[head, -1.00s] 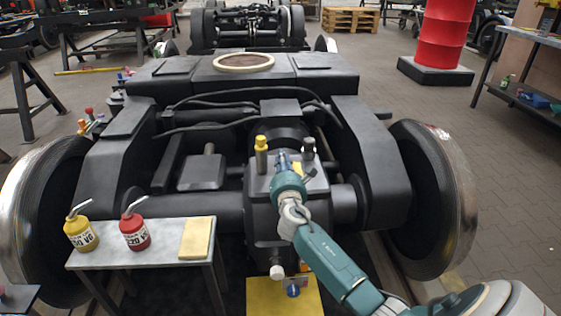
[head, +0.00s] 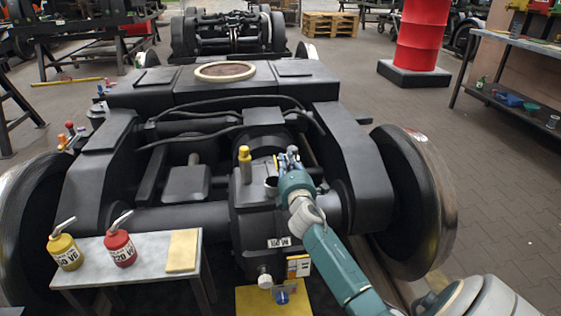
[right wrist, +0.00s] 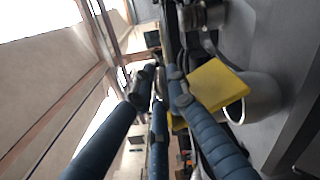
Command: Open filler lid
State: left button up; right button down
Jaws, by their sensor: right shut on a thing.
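The black gearbox housing (head: 260,222) stands in the middle of the bogie. On its top, a round filler neck (head: 271,187) with a grey rim shows in the head view, its mouth uncovered. My right gripper (head: 289,158) is just above and right of it. In the right wrist view the blue fingers (right wrist: 158,92) are closed together beside a yellow plate (right wrist: 215,86), which looks like the filler lid's tab; its inner edge goes behind the fingers. The grey neck (right wrist: 238,97) shows behind the plate. The exact grip is hidden. My left gripper is out of view.
A yellow-capped post (head: 245,165) stands left of the neck. A small table (head: 138,258) at the left holds a yellow oil can (head: 64,251), a red oil can (head: 120,248) and a yellow cloth (head: 183,250). Wheels flank the bogie.

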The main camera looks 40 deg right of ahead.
jog(key=shift+s+d+r+m, duration=0.1)
jog(key=shift+s+d+m, duration=0.15)
jog(key=shift+d+m, duration=0.35)
jog(key=shift+s+d+r+m, duration=0.1)
jog(key=shift+s+d+m, duration=0.15)
jog(key=shift+d+m, duration=0.35)
jog(key=c, duration=1.8)
grip_release()
jog(key=v, duration=1.2)
jog(key=shift+f, duration=0.35)
